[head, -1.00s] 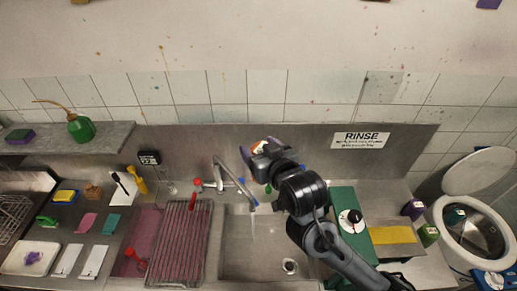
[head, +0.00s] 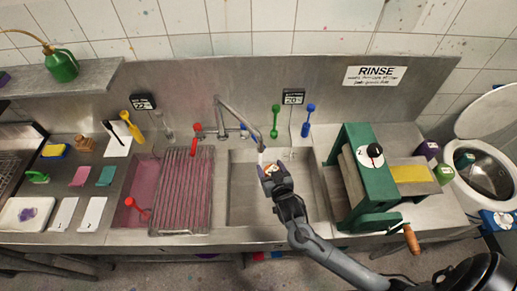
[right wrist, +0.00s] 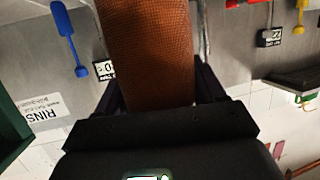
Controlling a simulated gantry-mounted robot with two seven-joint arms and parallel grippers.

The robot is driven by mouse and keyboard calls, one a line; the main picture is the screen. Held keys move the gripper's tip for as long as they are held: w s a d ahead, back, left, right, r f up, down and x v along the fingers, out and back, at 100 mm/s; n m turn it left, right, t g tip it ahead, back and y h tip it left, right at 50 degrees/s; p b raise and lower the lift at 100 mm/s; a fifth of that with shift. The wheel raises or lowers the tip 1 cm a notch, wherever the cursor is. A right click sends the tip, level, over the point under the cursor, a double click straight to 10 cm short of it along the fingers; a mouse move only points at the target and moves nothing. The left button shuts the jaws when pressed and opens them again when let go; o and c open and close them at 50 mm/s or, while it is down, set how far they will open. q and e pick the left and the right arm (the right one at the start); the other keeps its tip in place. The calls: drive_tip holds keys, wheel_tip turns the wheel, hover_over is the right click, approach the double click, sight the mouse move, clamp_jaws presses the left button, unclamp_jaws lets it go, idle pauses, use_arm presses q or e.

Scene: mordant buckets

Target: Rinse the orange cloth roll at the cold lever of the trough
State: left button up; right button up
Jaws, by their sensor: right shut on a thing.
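My right gripper (head: 268,170) is over the sink basin of the trough (head: 240,208), just below the spout end of the tap (head: 256,136). In the right wrist view the orange cloth roll (right wrist: 150,50) stands between the fingers, and the gripper (right wrist: 155,95) is shut on it. In the head view the roll is small and mostly hidden by the gripper. A short pale streak, perhaps water, shows under the spout. The tap has a blue lever (head: 244,130) on its right and a red lever (head: 196,131) on its left. My left gripper is not in view.
A ribbed rack (head: 181,190) lies left of the basin. A green hand-cranked press (head: 352,175) stands close on the right. Green (head: 275,120) and blue (head: 307,120) long-handled tools stand against the back panel. The right part of the basin looks clear.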

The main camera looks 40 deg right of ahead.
drive_tip(key=s+f, duration=0.1)
drive_tip(key=f, duration=0.1)
drive_tip(key=s+f+b, duration=0.1)
drive_tip(key=f, duration=0.1)
drive_tip(key=s+f, duration=0.1)
drive_tip(key=f, duration=0.1)
drive_tip(key=shift+s+d, duration=0.2)
drive_tip(key=shift+d, duration=0.2)
drive_tip(key=shift+w+d+f+b, duration=0.1)
drive_tip(key=shift+w+f+b, duration=0.1)
drive_tip(key=shift+b, duration=0.2)
drive_tip(key=w+d+b, duration=0.1)
drive_tip(key=w+b, duration=0.5)
drive_tip(key=w, duration=0.7)
drive_tip(key=shift+d+b, duration=0.3)
drive_tip(key=shift+b, duration=0.05)
drive_tip(key=shift+w+r, duration=0.1)
drive_tip(key=shift+d, duration=0.5)
drive_tip(key=shift+a+p, duration=0.3)
drive_tip(key=shift+p, duration=0.1)
drive_tip(key=shift+a, duration=0.25)
drive_tip(key=shift+d, duration=0.15)
